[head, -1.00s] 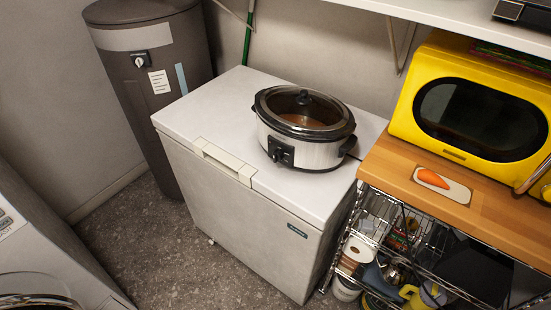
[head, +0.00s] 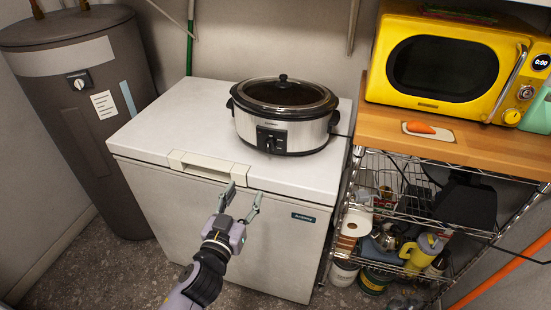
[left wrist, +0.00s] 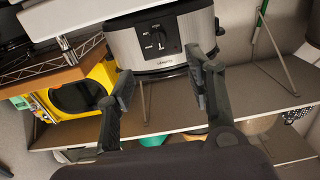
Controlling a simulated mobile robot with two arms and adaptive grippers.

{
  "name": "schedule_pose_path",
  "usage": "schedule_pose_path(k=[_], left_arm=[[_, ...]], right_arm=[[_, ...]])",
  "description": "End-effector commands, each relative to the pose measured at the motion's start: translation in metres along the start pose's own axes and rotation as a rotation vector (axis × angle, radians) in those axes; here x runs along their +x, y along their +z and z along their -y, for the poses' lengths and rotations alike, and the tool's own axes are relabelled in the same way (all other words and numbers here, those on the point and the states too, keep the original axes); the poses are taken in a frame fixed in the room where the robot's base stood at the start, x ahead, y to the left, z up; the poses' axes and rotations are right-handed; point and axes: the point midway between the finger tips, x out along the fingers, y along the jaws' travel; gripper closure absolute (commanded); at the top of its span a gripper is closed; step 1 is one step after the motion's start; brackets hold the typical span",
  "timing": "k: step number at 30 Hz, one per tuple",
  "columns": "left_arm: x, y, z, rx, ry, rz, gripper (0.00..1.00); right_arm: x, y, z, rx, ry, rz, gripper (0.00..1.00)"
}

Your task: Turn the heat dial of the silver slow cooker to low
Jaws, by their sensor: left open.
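The silver slow cooker (head: 310,137) with a black rim and glass lid stands on top of the white chest freezer (head: 150,130). Its black control panel with the heat dial (head: 269,142) faces me; the dial's setting is too small to read. My left gripper (head: 243,194) is open and empty, in front of the freezer, below and left of the dial and apart from it. In the left wrist view the cooker (left wrist: 185,38) appears upside down beyond the open fingers (left wrist: 160,76), with the dial (left wrist: 154,40) between them. My right gripper is not in view.
A yellow microwave (head: 445,60) stands on a wooden-topped wire rack (head: 400,215) to the right. A dark grey water heater (head: 85,130) stands at the left. The freezer's handle (head: 200,167) juts out near my left gripper. The freezer top left of the cooker is clear.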

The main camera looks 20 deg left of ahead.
Motion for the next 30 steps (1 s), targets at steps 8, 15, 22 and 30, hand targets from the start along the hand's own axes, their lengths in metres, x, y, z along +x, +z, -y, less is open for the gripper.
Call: schedule_pose_path(k=[8, 15, 22, 30], left_arm=[[0.025, -0.015, 0.000, -0.003, 0.000, -0.026, 0.52], [0.078, -0.015, 0.000, -0.003, -0.001, -0.025, 0.52], [0.128, -0.016, 0.000, -0.004, -0.001, -0.024, 0.52], [0.165, -0.015, -0.001, -0.005, 0.000, -0.023, 0.52]], right_arm=[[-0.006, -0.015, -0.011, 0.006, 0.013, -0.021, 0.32], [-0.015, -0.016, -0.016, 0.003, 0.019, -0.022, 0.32], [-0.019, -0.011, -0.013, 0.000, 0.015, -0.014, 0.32], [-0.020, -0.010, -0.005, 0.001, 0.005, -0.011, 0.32]])
